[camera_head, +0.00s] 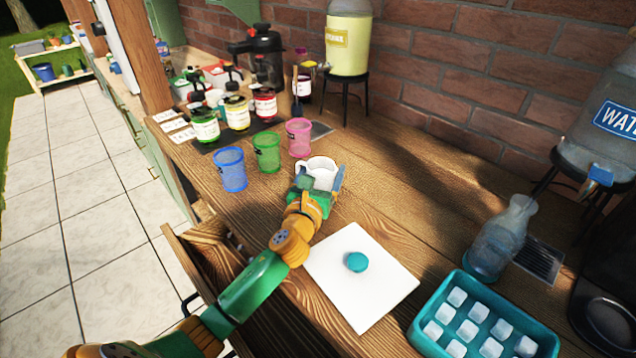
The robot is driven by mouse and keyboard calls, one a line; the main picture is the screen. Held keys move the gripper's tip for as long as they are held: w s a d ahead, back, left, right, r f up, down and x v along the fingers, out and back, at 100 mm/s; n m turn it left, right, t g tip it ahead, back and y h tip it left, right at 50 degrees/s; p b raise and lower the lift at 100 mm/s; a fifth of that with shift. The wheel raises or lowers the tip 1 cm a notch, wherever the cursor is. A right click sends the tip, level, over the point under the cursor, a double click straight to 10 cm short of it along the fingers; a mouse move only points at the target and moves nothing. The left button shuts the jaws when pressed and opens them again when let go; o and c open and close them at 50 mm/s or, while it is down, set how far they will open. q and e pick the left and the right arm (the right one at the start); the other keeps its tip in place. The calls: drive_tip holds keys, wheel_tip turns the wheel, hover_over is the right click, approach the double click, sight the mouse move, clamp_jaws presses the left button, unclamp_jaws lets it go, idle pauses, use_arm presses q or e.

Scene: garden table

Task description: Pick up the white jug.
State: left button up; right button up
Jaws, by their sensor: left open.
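The white jug (318,168) stands on the wooden table, just beyond my left gripper in the head view. My left gripper (320,184) reaches it from the near side. Its jaws are open, with a finger showing at the right side of the jug. The gripper covers the lower near part of the jug, so I cannot tell whether the fingers touch it. My right gripper is not in view.
Blue (232,170), green (267,153) and pink (299,138) cups stand left of the jug. A white board (375,300) with a teal round piece (357,262) lies nearer. A teal ice tray (425,338) and a glass bottle (500,240) stand at right. Table right of the jug is clear.

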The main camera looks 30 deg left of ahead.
use_arm(q)
drive_tip(key=shift+w, duration=0.45)
drive_tip(key=shift+s+a, duration=0.1)
drive_tip(key=shift+c, duration=1.3)
clamp_jaws()
drive_tip(key=shift+r, duration=0.2)
